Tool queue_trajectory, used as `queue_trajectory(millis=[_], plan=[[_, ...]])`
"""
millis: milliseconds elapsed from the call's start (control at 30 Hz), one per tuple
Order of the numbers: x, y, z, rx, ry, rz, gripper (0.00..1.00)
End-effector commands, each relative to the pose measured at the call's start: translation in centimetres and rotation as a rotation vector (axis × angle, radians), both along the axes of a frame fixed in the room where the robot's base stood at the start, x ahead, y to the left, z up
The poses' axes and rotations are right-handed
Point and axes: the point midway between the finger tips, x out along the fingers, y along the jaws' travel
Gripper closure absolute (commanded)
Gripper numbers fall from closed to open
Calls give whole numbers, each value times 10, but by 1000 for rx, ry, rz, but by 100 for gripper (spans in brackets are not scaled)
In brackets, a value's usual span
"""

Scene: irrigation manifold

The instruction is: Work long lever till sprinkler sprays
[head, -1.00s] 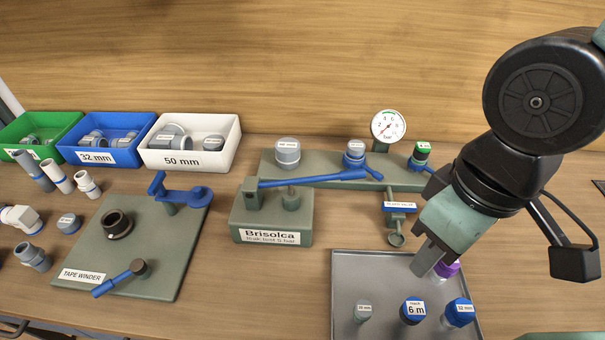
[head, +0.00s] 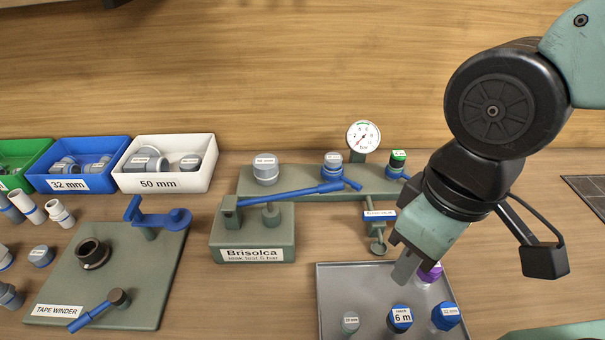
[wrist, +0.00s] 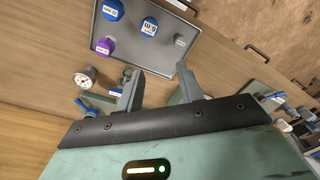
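The long blue lever (head: 305,191) lies nearly level across the top of the green-grey Brisolca pump block (head: 253,238), its free end to the right. Behind it is the manifold bar (head: 220,190), with grey and blue fittings and a green-topped fitting (head: 398,158) at its right end. The round gauge (head: 363,136) stands behind the bar, its needle toward the lower left. No spray shows. My gripper (head: 405,268) is over the back right of the grey tray, right of the lever and apart from it. In the wrist view its fingers (wrist: 160,71) are spread, with nothing between them.
The grey tray (head: 345,290) holds several fittings, including a purple one (head: 431,273) beside my gripper. The tape winder board (head: 115,275) with blue cranks is left of the pump. Blue (head: 85,183) and white bins (head: 165,182) stand at the back left.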

Motion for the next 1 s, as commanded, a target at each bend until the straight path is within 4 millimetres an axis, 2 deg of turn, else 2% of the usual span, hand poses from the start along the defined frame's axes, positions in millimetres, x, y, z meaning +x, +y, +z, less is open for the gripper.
queue_trajectory(millis=[467,567,600,633,767,1000], plan=[[0,0,0,0,0,0,63],[1,0,1,-1,-3,1,88],[4,-1,3,-3,-10,2,99],[7,-1,4,-4,-18,3,100],[35,-3,17,-14,-92,27,100],[118,-1,51,1,-311,148,100]])
